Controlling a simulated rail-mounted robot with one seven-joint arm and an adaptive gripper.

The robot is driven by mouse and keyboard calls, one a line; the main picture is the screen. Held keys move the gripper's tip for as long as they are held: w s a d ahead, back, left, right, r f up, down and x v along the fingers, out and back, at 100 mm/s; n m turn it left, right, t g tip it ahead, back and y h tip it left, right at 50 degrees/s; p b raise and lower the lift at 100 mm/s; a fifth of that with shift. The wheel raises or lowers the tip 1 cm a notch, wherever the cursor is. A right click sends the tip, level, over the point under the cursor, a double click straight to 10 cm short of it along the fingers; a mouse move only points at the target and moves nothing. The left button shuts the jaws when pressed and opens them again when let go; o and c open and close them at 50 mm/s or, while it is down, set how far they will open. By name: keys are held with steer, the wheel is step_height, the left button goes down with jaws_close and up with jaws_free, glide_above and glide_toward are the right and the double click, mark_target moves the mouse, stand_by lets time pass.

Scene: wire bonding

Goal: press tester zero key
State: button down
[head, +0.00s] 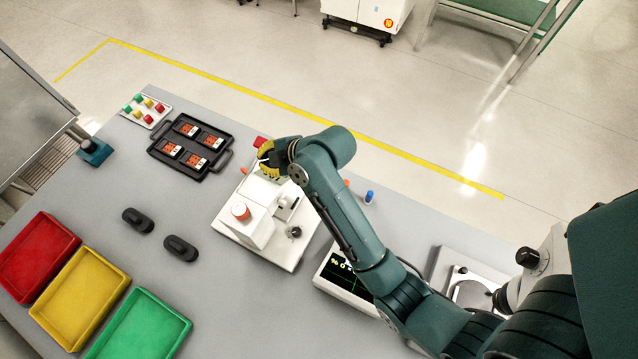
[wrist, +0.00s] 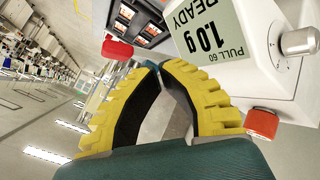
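The white tester (head: 257,232) stands on the grey bench in the head view, with a red-topped round part (head: 240,211) on it. In the wrist view its display (wrist: 208,32) reads "PULL 60", "READY" and "1.0 g". A silver knob (wrist: 298,42) and an orange-red block-like part (wrist: 262,123) show beside the display. No label marks the zero key, so I cannot tell which part it is. My gripper (wrist: 160,67) has yellow fingers with black pads; the tips meet with nothing visible between them. In the head view my gripper (head: 268,160) is over the tester's far end, partly hiding it.
A red piece (wrist: 117,48) shows near my fingertips. A black tray (head: 158,152) with several orange-marked parts lies left of the tester. Red (head: 38,257), yellow (head: 80,298) and green (head: 140,327) bins stand at lower left. A green-screen instrument (head: 347,278) is to the right.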

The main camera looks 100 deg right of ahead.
steer(key=s+f+g+y+p, duration=0.1)
steer(key=s+f, duration=0.5)
steer(key=s, duration=0.6)
steer(key=shift+s+a+n+g+y+p, duration=0.25)
steer(key=shift+y+p, duration=0.25)
steer(key=shift+p, duration=0.45)
steer(key=shift+d+f, duration=0.1)
steer(key=shift+f, duration=0.1)
step_height(320, 180, down, 8)
steer(key=b, duration=0.7)
steer(key=shift+w+f, duration=0.1)
steer(key=shift+f, duration=0.15)
steer(key=shift+f, duration=0.1)
steer(key=shift+f+b, duration=0.35)
steer(key=shift+b, duration=0.05)
